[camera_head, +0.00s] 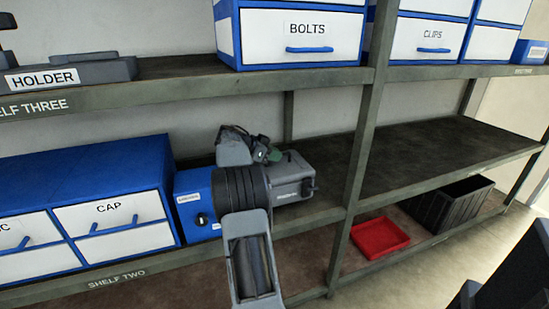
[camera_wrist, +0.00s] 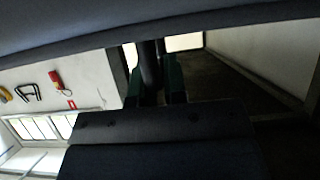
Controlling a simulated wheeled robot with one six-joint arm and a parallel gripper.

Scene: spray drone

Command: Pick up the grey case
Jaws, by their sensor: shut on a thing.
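In the wrist view, the green pads of my gripper (camera_wrist: 153,85) stand on both sides of a dark bar, which appears to be the case's handle. The pads are shut on it. My wrist hides part of the case's left side. I cannot tell whether the case is clear of the shelf.
Blue drawer units (camera_head: 75,215) stand left on shelf two. The blue unit (camera_head: 197,203) is close beside the case. A shelf upright (camera_head: 358,130) is to the right, and the upper shelf (camera_head: 190,85) is above. The right bay (camera_head: 430,155) is empty. A red tray (camera_head: 380,237) and black crate (camera_head: 450,204) sit lower.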

